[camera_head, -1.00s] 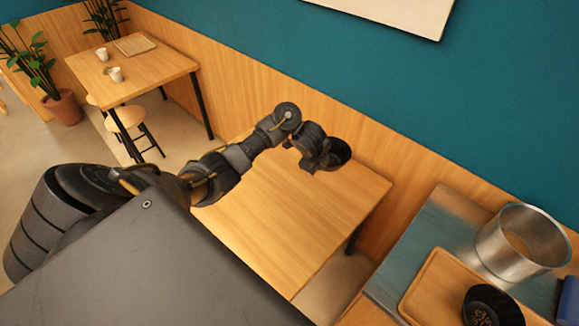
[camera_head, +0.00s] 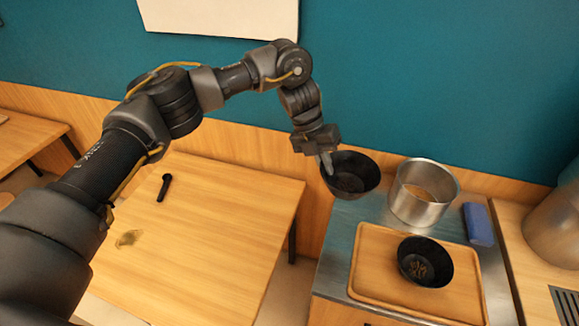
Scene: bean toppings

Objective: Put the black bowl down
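My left gripper (camera_head: 326,160) is shut on the left rim of a black bowl (camera_head: 352,177). The bowl is close to upright and looks empty. In the picture it lies over the far left corner of the metal counter, left of the steel pot. I cannot tell exactly how high it is above the counter. A second black bowl (camera_head: 437,268) with some dark bits in it stands on the wooden tray (camera_head: 372,283). My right gripper is not in view.
A steel pot (camera_head: 421,203) with brownish contents stands behind the tray. A blue object (camera_head: 479,224) lies to its right. The wooden table (camera_head: 215,237) on the left carries a small black utensil (camera_head: 164,187) and a brownish patch (camera_head: 129,238). Bare metal counter (camera_head: 342,240) shows left of the tray.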

